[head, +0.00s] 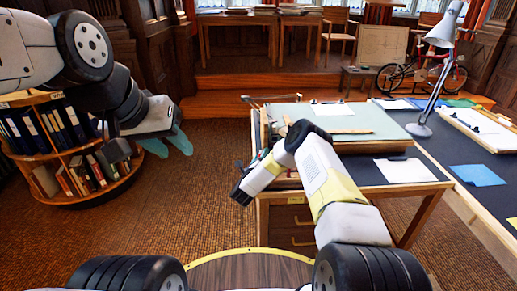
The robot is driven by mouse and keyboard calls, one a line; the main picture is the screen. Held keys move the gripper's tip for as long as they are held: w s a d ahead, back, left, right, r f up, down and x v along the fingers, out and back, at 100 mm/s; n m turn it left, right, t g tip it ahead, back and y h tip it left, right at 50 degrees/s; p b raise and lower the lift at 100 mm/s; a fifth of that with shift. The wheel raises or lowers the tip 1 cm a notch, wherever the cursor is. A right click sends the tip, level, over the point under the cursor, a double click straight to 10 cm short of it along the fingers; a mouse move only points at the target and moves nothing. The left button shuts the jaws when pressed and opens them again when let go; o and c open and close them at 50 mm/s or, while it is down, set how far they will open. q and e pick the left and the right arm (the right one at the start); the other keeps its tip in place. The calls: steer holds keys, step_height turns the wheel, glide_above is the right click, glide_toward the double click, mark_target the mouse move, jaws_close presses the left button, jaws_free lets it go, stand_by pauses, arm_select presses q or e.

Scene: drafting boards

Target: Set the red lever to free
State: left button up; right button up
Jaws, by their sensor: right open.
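My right arm reaches over the near left corner of a drafting board (370,122) with a pale green top. My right gripper (258,159) is at the board's left side, mostly hidden behind my own wrist. Only a little of its teal fingers shows, and it is open. A small red spot (290,173) shows under the board's near edge, beside my forearm. I cannot tell whether it is the red lever, and no lever setting can be read. My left gripper (168,143) is open and empty, with its teal fingers apart, well left of the board over the floor.
A round bookshelf (75,200) stands at left, close to my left arm. A desk lamp (419,130), paper sheets (404,171) and a second board (484,128) lie to the right. Carpet (205,205) is clear between shelf and desk.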

jaws_close()
